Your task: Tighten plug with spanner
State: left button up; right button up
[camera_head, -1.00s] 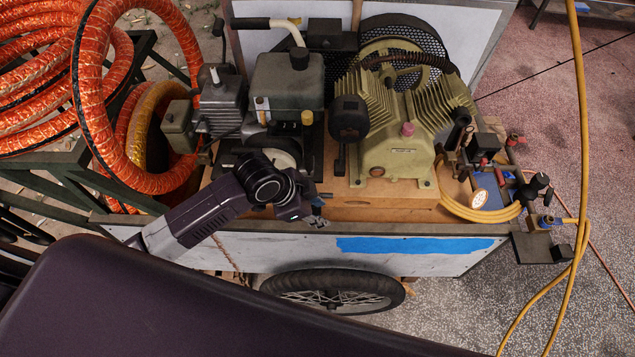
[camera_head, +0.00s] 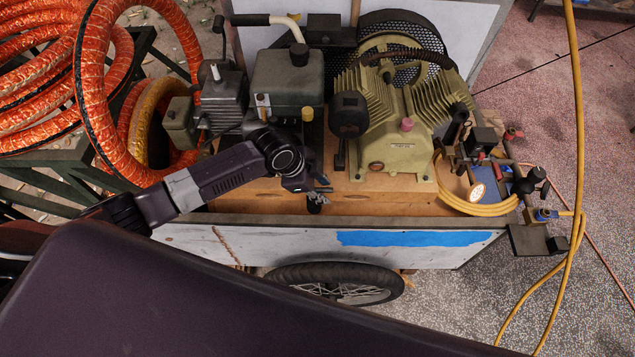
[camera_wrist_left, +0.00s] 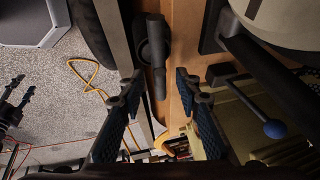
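The beige compressor (camera_head: 395,140) stands on the cart's wooden deck. A brown round plug (camera_head: 376,167) shows low on its front, and a pink-red cap (camera_head: 407,125) sits higher up. My left gripper (camera_head: 318,186) is above the deck's front edge, left of the plug and apart from it. In the left wrist view its two blue-padded fingers (camera_wrist_left: 163,102) are spread with a gap between them. A dark cylindrical thing (camera_wrist_left: 154,52) by the deck edge shows beyond the gap; it also shows below the gripper (camera_head: 315,203). I cannot tell whether it is the spanner. My right gripper is out of view.
A dark engine with a tank (camera_head: 287,80) stands left of the compressor. Coiled yellow hose (camera_head: 480,208) and valves lie at the deck's right end. Orange hoses (camera_head: 45,70) hang at the left. A dark rod with a blue ball end (camera_wrist_left: 274,128) shows at right in the wrist view.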

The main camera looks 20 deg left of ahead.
pick_arm(q)
jog(key=shift+w+d+f, duration=0.1)
jog(key=shift+f, duration=0.2)
jog(key=shift+c, duration=0.4)
grip_shut()
jog(key=shift+r, duration=0.15)
jog(key=shift+r+p, duration=1.65)
jog(key=shift+p, duration=0.05)
jog(key=shift+r+p, duration=1.15)
jog(key=shift+r, duration=0.1)
jog(key=shift+r+p, duration=1)
jog(key=shift+r, duration=0.25)
